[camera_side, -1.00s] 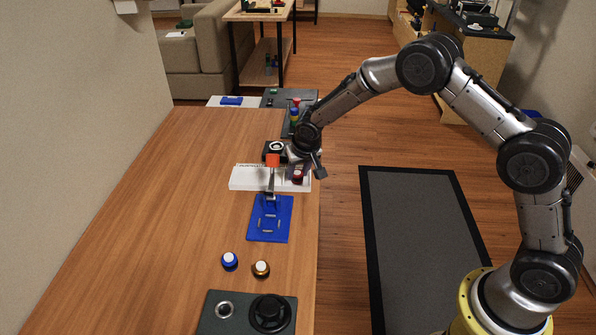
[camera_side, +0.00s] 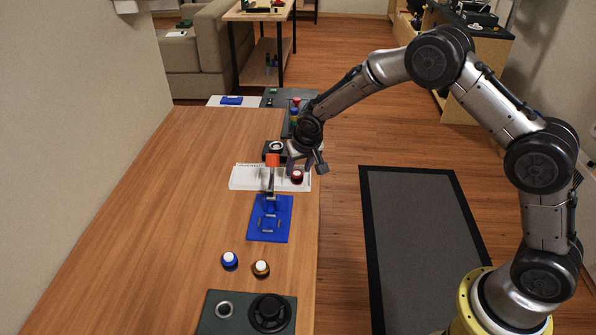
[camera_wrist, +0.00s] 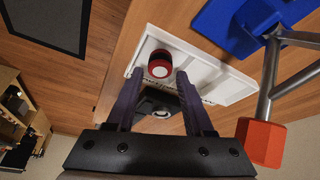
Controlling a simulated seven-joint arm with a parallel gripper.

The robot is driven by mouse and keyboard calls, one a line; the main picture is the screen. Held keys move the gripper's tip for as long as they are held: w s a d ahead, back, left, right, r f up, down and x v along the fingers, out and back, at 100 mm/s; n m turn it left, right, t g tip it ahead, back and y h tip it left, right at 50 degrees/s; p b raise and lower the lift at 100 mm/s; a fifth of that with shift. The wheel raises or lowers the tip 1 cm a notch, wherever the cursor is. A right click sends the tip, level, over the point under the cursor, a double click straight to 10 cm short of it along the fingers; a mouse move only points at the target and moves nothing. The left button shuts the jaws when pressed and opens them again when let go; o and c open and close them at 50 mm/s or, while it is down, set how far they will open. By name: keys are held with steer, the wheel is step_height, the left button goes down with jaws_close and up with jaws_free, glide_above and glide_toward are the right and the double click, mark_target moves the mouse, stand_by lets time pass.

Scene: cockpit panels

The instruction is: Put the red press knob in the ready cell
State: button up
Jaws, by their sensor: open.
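The red press knob (camera_side: 297,177), with a dark base and pale top, sits at the right end of the white tray (camera_side: 240,183). In the wrist view the knob (camera_wrist: 160,66) stands on the tray (camera_wrist: 205,68), just beyond my fingertips. My gripper (camera_side: 303,163) is open and empty above the tray's right end. The wrist view shows its two fingers (camera_wrist: 159,76) spread apart, with the knob in line with the gap. Printing on the tray is too small or covered to read, so I cannot tell which cell is the ready cell.
A blue plate (camera_side: 284,220) with a red-topped lever (camera_side: 272,160) stands close left of my gripper. A blue knob (camera_side: 229,260), an orange knob (camera_side: 261,268) and a dark panel (camera_side: 235,326) are nearer the front. The table's left side is clear.

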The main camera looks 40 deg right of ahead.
steer(key=s+d+r+n, duration=0.1)
steer(key=s+d+r, duration=0.1)
steer(key=s+r, duration=1.85)
steer(key=s+r+n+t+y, duration=0.1)
steer(key=s+n, duration=0.2)
steer(key=s, duration=1.5)
steer(key=shift+s+d+r+y, duration=0.25)
steer(key=shift+r+y, duration=0.05)
